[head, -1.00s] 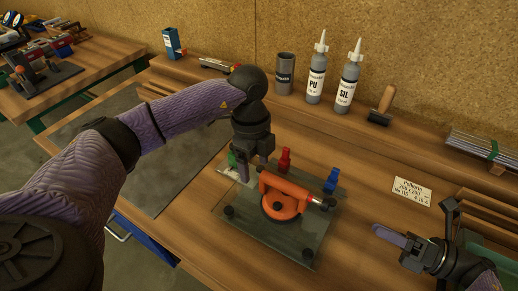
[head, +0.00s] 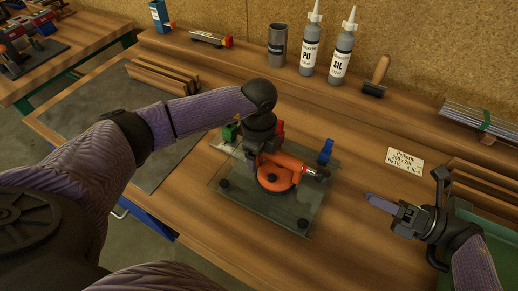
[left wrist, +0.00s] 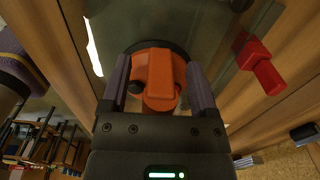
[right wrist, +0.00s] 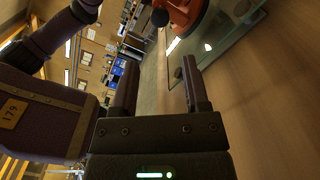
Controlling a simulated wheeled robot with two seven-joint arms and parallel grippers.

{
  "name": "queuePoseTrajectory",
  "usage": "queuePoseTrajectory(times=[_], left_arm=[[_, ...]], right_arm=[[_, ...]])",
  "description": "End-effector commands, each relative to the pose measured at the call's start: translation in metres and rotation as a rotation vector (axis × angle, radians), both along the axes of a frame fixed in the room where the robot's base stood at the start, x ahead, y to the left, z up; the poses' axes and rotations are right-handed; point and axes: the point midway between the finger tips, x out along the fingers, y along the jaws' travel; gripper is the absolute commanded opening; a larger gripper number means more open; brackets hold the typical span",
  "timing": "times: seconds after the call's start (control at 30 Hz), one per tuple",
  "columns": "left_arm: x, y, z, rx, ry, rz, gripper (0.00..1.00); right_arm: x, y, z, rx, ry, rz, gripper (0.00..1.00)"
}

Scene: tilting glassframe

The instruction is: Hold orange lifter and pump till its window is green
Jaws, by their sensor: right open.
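The orange lifter (head: 283,176) has a round body with a handle across it and sits on a glass pane (head: 255,198). A pale and red section (head: 309,171) shows at the handle's right end, with a dark tip. I cannot make out a green window. My left gripper (head: 258,163) is over the handle's left part. In the left wrist view its fingers (left wrist: 158,85) stand wide apart on either side of the orange handle (left wrist: 160,75), with a small gap visible at the right. My right gripper (head: 384,204) is open and empty, right of the pane and apart from the lifter.
Red, green and blue (head: 326,150) blocks stand around the pane's edges. A paper label (head: 405,161) lies to the right. A green tray is at the right edge.

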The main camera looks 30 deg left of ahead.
Motion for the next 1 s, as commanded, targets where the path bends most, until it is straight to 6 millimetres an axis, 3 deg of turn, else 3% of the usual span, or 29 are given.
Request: queuePoseTrajectory(times=[0.03, 0.33, 0.6, 0.87, 1.0], left_arm=[[0.0000, 0.0001, 0.0002, 0.000, 0.000, 0.000, 0.64], [0.0001, 0.0002, 0.0004, 0.000, 0.000, 0.001, 0.00], [0.0001, 0.0002, 0.0005, 0.000, 0.000, 0.001, 0.00], [0.0002, 0.0002, 0.0006, 0.000, 0.000, 0.001, 0.00], [0.0002, 0.0002, 0.0007, 0.000, 0.000, 0.001, 0.00]], right_arm=[[0.0000, 0.0000, 0.0000, 0.000, 0.000, 0.000, 0.59], [0.0000, 0.0000, 0.0000, 0.000, 0.000, 0.000, 0.59], [0.0000, 0.0000, 0.0000, 0.000, 0.000, 0.000, 0.57], [0.0000, 0.0000, 0.0000, 0.000, 0.000, 0.000, 0.02], [0.0000, 0.0000, 0.0000, 0.000, 0.000, 0.000, 0.00]])
